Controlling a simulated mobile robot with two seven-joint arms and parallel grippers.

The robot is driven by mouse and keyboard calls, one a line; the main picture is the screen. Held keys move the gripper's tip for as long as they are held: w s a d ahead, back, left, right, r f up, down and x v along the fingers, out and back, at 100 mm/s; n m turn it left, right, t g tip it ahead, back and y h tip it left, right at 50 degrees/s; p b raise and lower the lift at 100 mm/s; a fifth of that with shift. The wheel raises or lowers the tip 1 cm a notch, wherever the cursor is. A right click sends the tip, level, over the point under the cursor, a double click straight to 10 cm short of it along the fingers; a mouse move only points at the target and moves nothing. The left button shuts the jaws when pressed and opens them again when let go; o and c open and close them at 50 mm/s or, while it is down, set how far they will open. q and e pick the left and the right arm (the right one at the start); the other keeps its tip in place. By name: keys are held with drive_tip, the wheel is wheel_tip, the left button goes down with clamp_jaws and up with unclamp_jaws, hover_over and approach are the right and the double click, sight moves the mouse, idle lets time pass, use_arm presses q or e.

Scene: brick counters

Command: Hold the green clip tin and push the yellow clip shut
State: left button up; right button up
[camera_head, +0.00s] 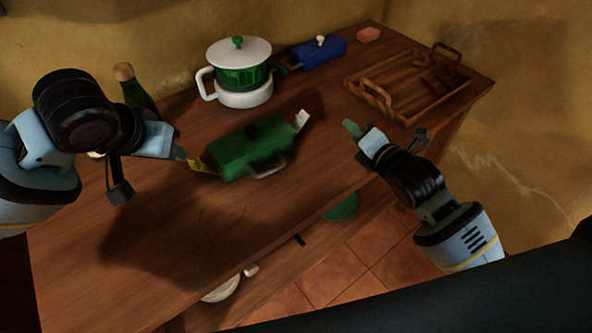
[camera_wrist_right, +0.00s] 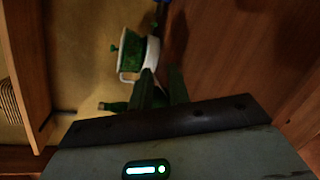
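The green clip tin (camera_head: 245,150) sits on the wooden counter, with a grey handle (camera_head: 268,169) on its near side. The yellow clip (camera_head: 202,165) sticks out from its left end. A white clip (camera_head: 301,119) stands up and outward at its right end. My left gripper (camera_head: 180,154) is just left of the yellow clip; I cannot tell if they touch, nor how far its fingers are apart. My right gripper (camera_head: 351,129) is right of the tin, apart from it. In the right wrist view its fingers (camera_wrist_right: 162,88) stand apart with nothing clearly between them.
A green and white lidded pot (camera_head: 240,72) stands behind the tin, also in the right wrist view (camera_wrist_right: 131,52). Behind are a blue box (camera_head: 318,53), a pink block (camera_head: 368,34) and a green bottle (camera_head: 136,95). A wooden tray (camera_head: 408,82) is at right. The front counter is clear.

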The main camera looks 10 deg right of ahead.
sight(272, 172)
drive_tip(key=a+g+y, duration=0.1)
drive_tip(key=a, duration=0.1)
drive_tip(key=s+a+y, duration=0.1)
drive_tip(key=a, duration=0.2)
drive_tip(key=a+m+g+y, duration=0.1)
drive_tip(key=a, duration=0.2)
drive_tip(key=shift+s+g, duration=0.3)
drive_tip(key=s+a+g, duration=0.1)
drive_tip(key=a, duration=0.1)
drive_tip(key=s+a+f+m+g+y, duration=0.1)
drive_tip(key=s+a, duration=0.1)
drive_tip(key=s+a+g+y, duration=0.1)
drive_tip(key=s+a+g, duration=0.1)
drive_tip(key=shift+a+f, duration=0.25)
drive_tip(key=shift+f, duration=0.15)
drive_tip(key=shift+s+a+f+m+g, duration=0.2)
drive_tip(key=shift+m+g, duration=0.1)
drive_tip(key=shift+g, duration=0.1)
drive_tip(key=shift+x, duration=3.9)
drive_tip(key=shift+w+r, duration=0.1)
drive_tip(key=shift+r, duration=0.05)
drive_tip(key=shift+c, duration=0.5)
